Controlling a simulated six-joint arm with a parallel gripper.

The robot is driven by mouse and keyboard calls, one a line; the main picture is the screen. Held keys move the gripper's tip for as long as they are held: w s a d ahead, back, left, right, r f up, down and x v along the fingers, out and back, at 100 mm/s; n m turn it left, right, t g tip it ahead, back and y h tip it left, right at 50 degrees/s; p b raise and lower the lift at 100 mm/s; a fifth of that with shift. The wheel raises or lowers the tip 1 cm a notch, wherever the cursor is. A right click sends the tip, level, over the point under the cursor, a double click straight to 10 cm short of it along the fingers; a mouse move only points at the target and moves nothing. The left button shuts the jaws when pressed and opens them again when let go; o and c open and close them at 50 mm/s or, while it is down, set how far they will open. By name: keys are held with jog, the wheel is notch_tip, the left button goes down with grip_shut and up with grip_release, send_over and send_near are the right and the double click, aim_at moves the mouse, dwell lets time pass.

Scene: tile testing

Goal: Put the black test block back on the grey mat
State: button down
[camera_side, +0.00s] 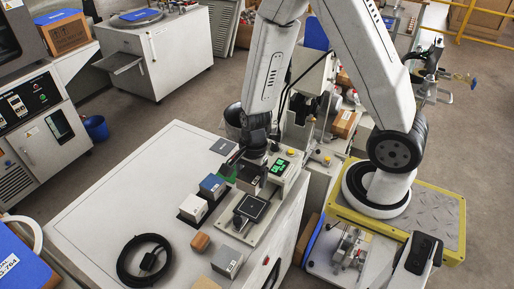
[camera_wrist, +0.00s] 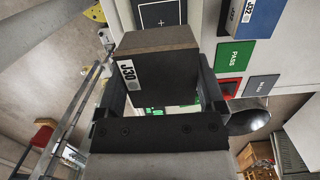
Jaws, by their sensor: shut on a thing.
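The black test block, labelled J30, is held between the two fingers of my gripper (camera_wrist: 160,84). In the wrist view the block (camera_wrist: 168,76) has a dark face, a brownish side and a white label. In the side view my gripper (camera_side: 251,170) holds it above the bench, close to the tester with the green display; whether it touches anything below is hard to tell. The grey mat (camera_side: 224,146) lies bare on the bench, up and left of my gripper. The grey mat also shows at the right of the wrist view (camera_wrist: 262,86).
A blue block (camera_side: 212,186) and a white block (camera_side: 192,207) stand left of my gripper. A dark plate with a cross (camera_side: 253,208), wooden block (camera_side: 200,242), grey block (camera_side: 227,261) and black cable coil (camera_side: 126,270) lie nearer the front. The tester (camera_side: 281,167) stands right. The bench's left is clear.

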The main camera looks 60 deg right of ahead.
aim_at(249, 175)
jog(key=shift+r, duration=0.1)
jog(key=shift+r, duration=2.3)
jog(key=shift+w+r, duration=0.15)
jog(key=shift+w, duration=0.05)
jog(key=w+d+m+t, duration=0.1)
jog(key=w+d+m, duration=0.8)
jog(key=w+d, duration=1.25)
notch_tip(249, 175, down, 10)
jog(key=w+a, duration=0.2)
jog(key=shift+a, duration=0.2)
jog(key=shift+f, duration=0.2)
jog(key=shift+f, duration=2.95)
